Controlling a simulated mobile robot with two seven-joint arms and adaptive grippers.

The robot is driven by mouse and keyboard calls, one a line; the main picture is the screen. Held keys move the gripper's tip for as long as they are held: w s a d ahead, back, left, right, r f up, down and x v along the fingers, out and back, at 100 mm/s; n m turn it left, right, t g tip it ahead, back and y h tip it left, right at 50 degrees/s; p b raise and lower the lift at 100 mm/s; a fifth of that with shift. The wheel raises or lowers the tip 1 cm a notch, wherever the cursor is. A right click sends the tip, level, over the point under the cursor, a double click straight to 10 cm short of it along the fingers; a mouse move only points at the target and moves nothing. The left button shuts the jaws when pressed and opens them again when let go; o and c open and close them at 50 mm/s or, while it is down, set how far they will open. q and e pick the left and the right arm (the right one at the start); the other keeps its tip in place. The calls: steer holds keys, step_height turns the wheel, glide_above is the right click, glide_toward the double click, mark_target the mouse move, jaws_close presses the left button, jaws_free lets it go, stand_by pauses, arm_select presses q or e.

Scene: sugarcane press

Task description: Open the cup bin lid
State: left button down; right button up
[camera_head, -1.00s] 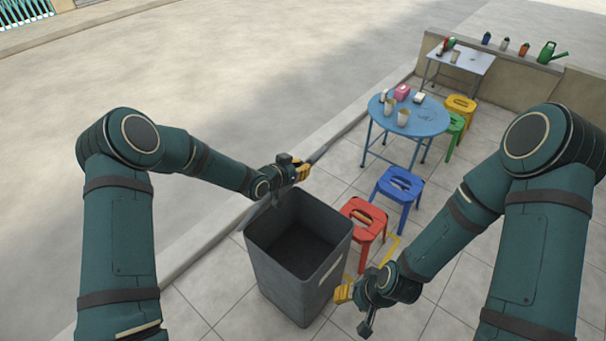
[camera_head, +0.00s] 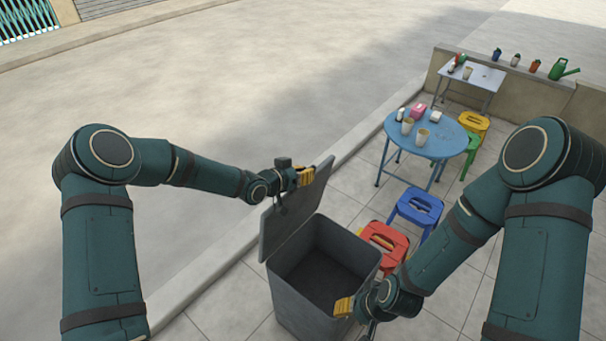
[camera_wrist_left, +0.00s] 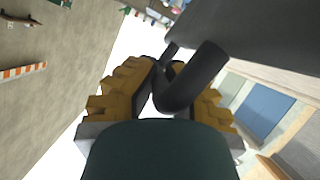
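The grey cup bin (camera_head: 312,285) stands on the tiles between my arms, its inside visible and empty-looking. Its lid (camera_head: 296,222) is raised on the bin's left side, tilted up and away from the opening. My left gripper (camera_head: 307,176) is at the lid's upper edge. In the left wrist view its yellow fingers (camera_wrist_left: 166,72) converge around a dark curved handle (camera_wrist_left: 190,82), with the lid panel (camera_wrist_left: 265,32) beyond it. The handle partly hides the fingertips. My right gripper (camera_head: 344,307) is at the bin's near right rim; its finger gap is not clear.
A red stool (camera_head: 384,240) stands close to the bin's right, with a blue stool (camera_head: 418,206) behind it. A round blue table (camera_head: 440,145) holds cups and small boxes. A kerb (camera_head: 215,275) runs left of the bin, with open road beyond.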

arm_select(q)
steer(key=shift+w+a+f, duration=0.15)
steer(key=shift+a+f, duration=0.15)
steer(key=shift+a, duration=0.2)
steer(key=c, duration=1.2)
jaws_free()
steer(key=shift+o, duration=1)
steer(key=shift+w, duration=0.15)
steer(key=shift+d+r, duration=0.1)
steer(key=shift+r, duration=0.05)
steer(key=v, duration=1.2)
